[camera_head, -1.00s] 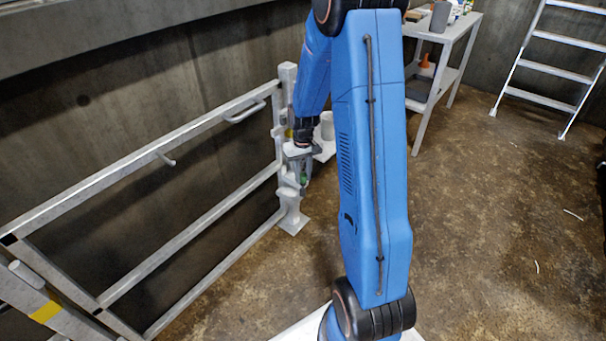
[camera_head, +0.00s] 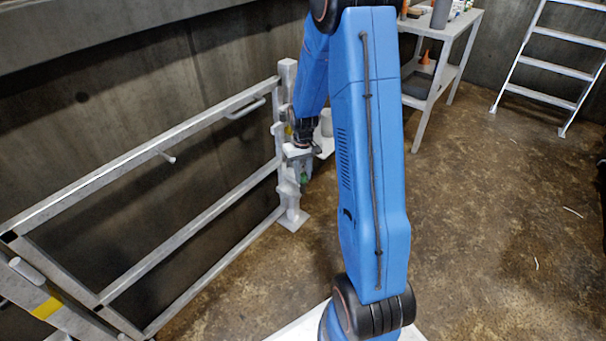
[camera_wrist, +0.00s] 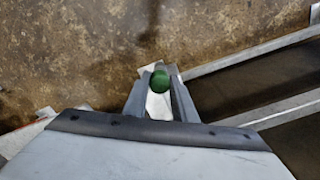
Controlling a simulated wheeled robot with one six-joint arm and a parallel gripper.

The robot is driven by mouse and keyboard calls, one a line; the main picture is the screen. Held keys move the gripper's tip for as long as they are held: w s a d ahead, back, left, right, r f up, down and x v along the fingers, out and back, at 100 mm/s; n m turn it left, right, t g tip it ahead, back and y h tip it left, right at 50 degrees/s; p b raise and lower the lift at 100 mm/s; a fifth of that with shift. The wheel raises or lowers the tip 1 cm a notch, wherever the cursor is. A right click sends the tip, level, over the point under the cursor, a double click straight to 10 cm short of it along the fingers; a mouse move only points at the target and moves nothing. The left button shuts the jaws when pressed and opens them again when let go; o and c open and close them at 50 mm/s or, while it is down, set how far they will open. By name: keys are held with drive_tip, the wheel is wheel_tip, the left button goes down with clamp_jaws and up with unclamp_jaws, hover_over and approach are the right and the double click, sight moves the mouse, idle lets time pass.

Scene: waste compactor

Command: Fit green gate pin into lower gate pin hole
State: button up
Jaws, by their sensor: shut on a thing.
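The green gate pin shows its round green head (camera_wrist: 160,81) between the two fingers of my gripper (camera_wrist: 158,98) in the wrist view. My gripper (camera_head: 302,172) is shut on the pin. In the head view it is at the right end post (camera_head: 290,200) of the grey gate, at about the height of the lower brackets, with a small bit of green at the fingers. The lower gate pin hole and the shaft of the pin are hidden, so I cannot tell whether the pin is in the hole.
The grey rail gate (camera_head: 150,207) runs along the pit wall to the left. A grey table (camera_head: 440,80) with items stands at the back, and a ladder (camera_head: 550,65) leans at the back right. The brown floor on the right (camera_head: 490,220) is mostly clear.

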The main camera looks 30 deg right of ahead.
drive_tip(key=shift+f, duration=0.9)
idle(0.4)
drive_tip(key=o, duration=1.1)
drive_tip(key=shift+r, duration=0.15)
drive_tip(key=shift+c, duration=0.4)
drive_tip(key=shift+r, duration=3.4)
